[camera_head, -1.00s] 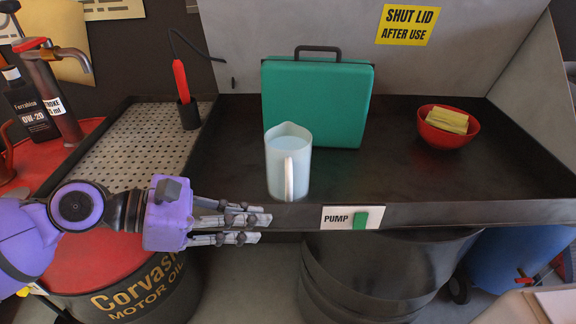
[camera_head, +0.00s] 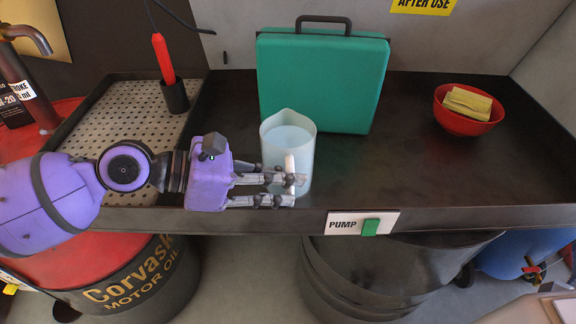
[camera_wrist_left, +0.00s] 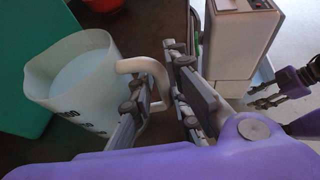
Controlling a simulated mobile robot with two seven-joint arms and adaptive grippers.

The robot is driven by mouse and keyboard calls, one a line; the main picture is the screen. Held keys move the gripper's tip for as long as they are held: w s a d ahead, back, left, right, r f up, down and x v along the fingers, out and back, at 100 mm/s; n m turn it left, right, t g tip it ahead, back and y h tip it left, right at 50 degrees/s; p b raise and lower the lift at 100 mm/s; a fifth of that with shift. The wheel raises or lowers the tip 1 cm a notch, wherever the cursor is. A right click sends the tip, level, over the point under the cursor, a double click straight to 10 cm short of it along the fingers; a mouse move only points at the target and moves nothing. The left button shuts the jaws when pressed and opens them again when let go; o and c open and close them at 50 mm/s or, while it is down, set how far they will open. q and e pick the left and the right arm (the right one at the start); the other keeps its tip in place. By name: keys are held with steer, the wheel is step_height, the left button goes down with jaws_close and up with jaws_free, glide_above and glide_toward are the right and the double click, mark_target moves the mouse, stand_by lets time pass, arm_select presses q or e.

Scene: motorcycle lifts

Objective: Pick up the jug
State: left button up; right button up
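The jug (camera_head: 278,146) is a pale, translucent vessel with a light handle, upright on the dark bench near its front edge. The wrist view shows the jug (camera_wrist_left: 75,90) with dark marks on its side and its handle (camera_wrist_left: 145,66) curving toward my fingers. My left gripper (camera_head: 297,189) is open at the handle, in front of the jug's body. In the wrist view the handle's lower part lies between the left gripper's fingers (camera_wrist_left: 160,97), partly hidden; contact is unclear. My right gripper (camera_wrist_left: 252,97) is apart from the jug, its fingers spread.
A green case (camera_head: 320,85) stands close behind the jug. A red bowl (camera_head: 467,108) with yellow sponges is at the right. A perforated tray (camera_head: 115,135) with a red tool in a holder is at the left.

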arm_select(q)
steer(key=shift+x, duration=0.75)
jaws_close()
steer(key=shift+r, duration=0.1)
arm_select(e)
steer(key=shift+w+r, duration=0.3)
steer(key=shift+w, duration=0.2)
steer(key=shift+s+f, duration=0.1)
steer(key=shift+s, duration=0.05)
arm_select(q)
steer(key=shift+w+r, duration=0.15)
steer(key=shift+r, duration=0.15)
